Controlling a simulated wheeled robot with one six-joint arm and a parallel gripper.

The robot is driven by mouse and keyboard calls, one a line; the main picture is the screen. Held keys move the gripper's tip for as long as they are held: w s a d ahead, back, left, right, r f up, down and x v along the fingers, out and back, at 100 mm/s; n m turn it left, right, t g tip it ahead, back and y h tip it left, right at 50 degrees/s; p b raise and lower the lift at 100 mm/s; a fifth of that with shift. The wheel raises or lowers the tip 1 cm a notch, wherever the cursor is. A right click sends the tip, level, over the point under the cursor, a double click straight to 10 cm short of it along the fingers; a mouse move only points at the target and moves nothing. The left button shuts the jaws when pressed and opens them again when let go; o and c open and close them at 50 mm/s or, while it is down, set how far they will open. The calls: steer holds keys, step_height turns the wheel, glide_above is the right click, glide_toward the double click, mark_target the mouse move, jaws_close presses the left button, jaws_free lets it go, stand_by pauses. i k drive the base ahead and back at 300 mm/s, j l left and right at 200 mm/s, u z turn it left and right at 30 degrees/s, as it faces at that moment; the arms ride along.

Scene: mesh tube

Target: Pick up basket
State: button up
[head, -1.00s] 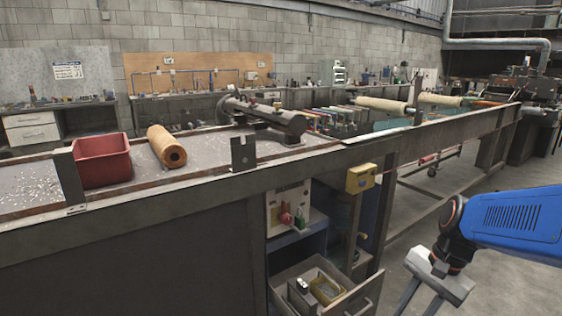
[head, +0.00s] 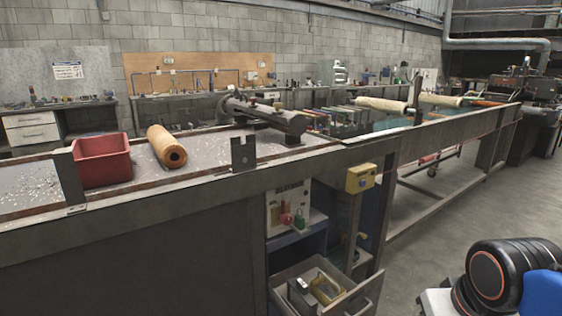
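The basket, a red open-topped rectangular bin (head: 107,168), stands upright on the grey bench top (head: 205,152) at the left. Its inside is mostly hidden by its near wall. My gripper (head: 436,302) shows only as a piece of its pale grey body at the bottom right edge. Its fingers are out of the frame, so I cannot tell whether it is open or shut. It is far to the right of the basket and apart from it.
A tan roll (head: 166,147) lies right beside the basket. An upright metal bracket (head: 243,153) and a dark cylindrical machine part (head: 268,117) are further right. Below, an open drawer (head: 345,298) sticks out. The floor at right (head: 425,225) is clear.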

mark_target(324, 288)
steer(key=u, duration=1.4)
steer(key=z, duration=1.35)
steer(key=i+j+z, duration=0.1)
steer(key=i+z, duration=0.15)
steer(key=i+j+z, duration=0.15)
steer(key=i+z, duration=0.15)
steer(key=i, duration=0.05)
